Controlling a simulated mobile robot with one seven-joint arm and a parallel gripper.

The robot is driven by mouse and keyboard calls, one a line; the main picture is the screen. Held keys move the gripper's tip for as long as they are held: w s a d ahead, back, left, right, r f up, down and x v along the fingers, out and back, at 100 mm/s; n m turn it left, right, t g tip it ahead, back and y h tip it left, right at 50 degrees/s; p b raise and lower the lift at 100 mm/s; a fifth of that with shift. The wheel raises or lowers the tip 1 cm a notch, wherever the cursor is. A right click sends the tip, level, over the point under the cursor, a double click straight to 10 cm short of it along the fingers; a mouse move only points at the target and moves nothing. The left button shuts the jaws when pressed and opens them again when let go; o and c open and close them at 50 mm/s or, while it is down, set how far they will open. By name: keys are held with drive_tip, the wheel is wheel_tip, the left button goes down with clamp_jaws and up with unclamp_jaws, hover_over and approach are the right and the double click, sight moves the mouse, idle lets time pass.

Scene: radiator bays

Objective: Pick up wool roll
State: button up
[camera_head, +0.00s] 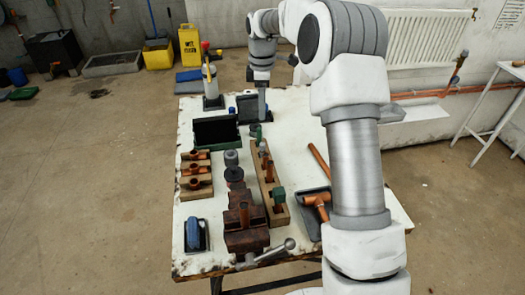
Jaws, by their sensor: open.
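A grey roll-like cylinder (231,157), which may be the wool roll, stands near the middle of the white table behind a red-brown vise. A darker round piece (234,174) sits just in front of it; I cannot tell what it is. My gripper (261,117) is open and points down over the far part of the table, behind and right of the grey cylinder and apart from it. Its fingers are small and hard to make out. I see nothing held in it.
The vise (246,230) stands at the front. A wooden rack (279,212) with upright pieces is right of the cylinder, a copper-fitting block (197,184) left, and a dark green tray (216,131) behind.

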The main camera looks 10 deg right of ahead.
sight(262, 144)
wheel_tip(262, 144, down, 11)
drive_tip(key=shift+f+b, duration=0.1)
drive_tip(key=shift+b, duration=0.25)
drive_tip(key=shift+w+f, duration=0.1)
drive_tip(key=shift+f, duration=2.7)
clamp_jaws()
